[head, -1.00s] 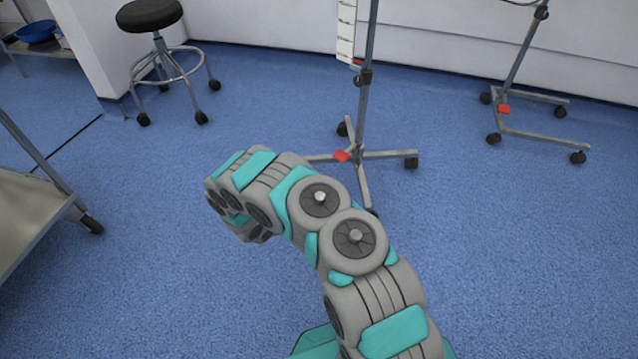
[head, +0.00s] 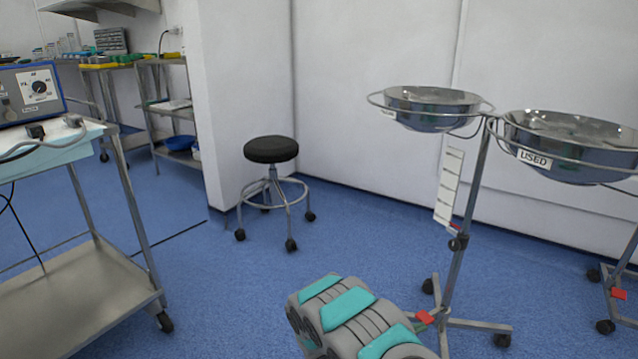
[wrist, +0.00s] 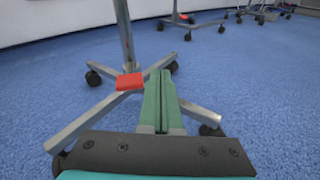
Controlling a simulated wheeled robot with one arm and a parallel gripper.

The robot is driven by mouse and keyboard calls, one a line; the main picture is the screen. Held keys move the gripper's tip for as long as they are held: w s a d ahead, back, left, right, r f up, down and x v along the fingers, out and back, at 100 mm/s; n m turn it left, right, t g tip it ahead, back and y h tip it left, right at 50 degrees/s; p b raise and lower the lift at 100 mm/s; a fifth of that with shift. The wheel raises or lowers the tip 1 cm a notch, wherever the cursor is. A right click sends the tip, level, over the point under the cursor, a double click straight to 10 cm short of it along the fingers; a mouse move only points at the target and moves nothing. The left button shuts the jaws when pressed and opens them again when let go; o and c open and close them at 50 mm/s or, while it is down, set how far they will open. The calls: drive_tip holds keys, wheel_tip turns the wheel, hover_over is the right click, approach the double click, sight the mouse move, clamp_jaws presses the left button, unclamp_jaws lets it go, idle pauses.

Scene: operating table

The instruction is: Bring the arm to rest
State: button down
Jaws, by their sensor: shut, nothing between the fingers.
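My gripper (wrist: 161,100) shows in the wrist view with its two green fingers pressed together and nothing between them. It points out over the blue floor toward the wheeled base of a basin stand (wrist: 128,82) with a red pedal. I cannot tell whether the fingers touch the stand; they overlap its legs in the picture.
A basin stand (head: 468,200) is close right of my arm. A bowl marked USED (head: 570,150) is farther right. A black stool (head: 271,150) stands ahead. A steel trolley (head: 80,300) is at left. Blue floor between trolley and stool is clear.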

drive_tip(key=s+d+r+m+g+p, duration=0.1)
drive_tip(key=s+d+r+m+g, duration=0.3)
drive_tip(key=r, duration=0.4)
drive_tip(key=s+d+r+m+g+p, duration=0.1)
drive_tip(key=s+d+r+m+g, duration=0.15)
drive_tip(key=s+r, duration=0.45)
drive_tip(key=s+r+m+g+y+p, duration=0.2)
drive_tip(key=s+r+m+g+y, duration=0.15)
drive_tip(key=s+r+m, duration=0.55)
drive_tip(key=s+a+r+m+y+p, duration=0.1)
drive_tip(key=s+a+r+y+p, duration=0.1)
drive_tip(key=s+a+r+y, duration=0.2)
drive_tip(key=s+a+r+m+t+y+p, duration=0.1)
drive_tip(key=s+a+r+y, duration=0.3)
drive_tip(key=s+a, duration=0.5)
drive_tip(key=s+a+r+m+t+y+p, duration=0.1)
drive_tip(key=s+a+r+m+y+p, duration=0.2)
drive_tip(key=s+a, duration=0.4)
drive_tip(key=s+r+y, duration=0.1)
drive_tip(key=s, duration=0.2)
drive_tip(key=shift+s+a, duration=0.3)
drive_tip(key=shift+s, duration=0.05)
